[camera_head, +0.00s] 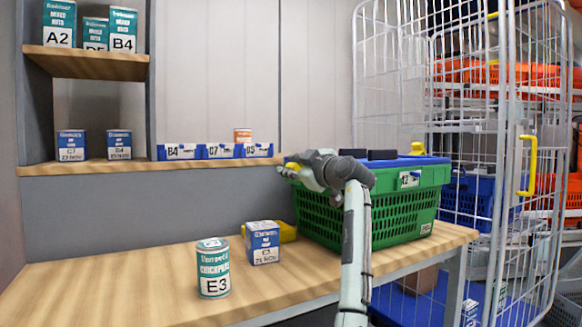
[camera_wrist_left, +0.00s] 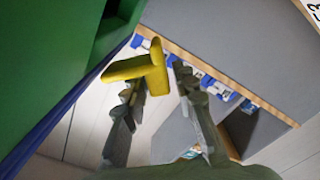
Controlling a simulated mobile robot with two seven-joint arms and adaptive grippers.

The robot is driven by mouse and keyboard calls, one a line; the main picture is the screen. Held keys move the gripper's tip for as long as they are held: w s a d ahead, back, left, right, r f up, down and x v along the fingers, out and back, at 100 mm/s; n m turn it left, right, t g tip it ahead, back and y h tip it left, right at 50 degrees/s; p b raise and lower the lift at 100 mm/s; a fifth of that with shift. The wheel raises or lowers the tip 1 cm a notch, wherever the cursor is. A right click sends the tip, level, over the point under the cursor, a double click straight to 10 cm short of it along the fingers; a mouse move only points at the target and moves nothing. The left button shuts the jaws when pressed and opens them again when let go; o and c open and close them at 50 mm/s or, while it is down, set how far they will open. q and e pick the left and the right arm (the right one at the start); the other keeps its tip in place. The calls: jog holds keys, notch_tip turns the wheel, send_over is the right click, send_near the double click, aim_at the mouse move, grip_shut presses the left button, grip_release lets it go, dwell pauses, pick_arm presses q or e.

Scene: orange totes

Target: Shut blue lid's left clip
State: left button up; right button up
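The green crate (camera_head: 385,213) stands on the wooden table with the blue lid (camera_head: 405,161) on top. The lid's left yellow clip (camera_head: 291,166) is at the crate's left end, partly covered by my left gripper (camera_head: 294,172). In the left wrist view the yellow clip (camera_wrist_left: 140,68) sticks out from the crate side, by the fingertips. My left gripper (camera_wrist_left: 157,85) is open there, its fingers apart. The clip overlaps one finger; contact cannot be told. A second yellow clip (camera_head: 417,148) stands up at the lid's right end. My right gripper is not in view.
A can E3 (camera_head: 213,268), a blue-white box (camera_head: 262,243) and a yellow object (camera_head: 286,232) are on the table left of the crate. A wire cage (camera_head: 480,140) stands close on the right. Shelves with boxes and blue bins (camera_head: 222,151) are behind.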

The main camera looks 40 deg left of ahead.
pick_arm(q)
jog(key=shift+o, duration=0.6)
jog(key=shift+d, duration=0.25)
jog(key=v, duration=1.1)
jog(key=shift+s+d, duration=0.15)
jog(key=shift+d, duration=0.1)
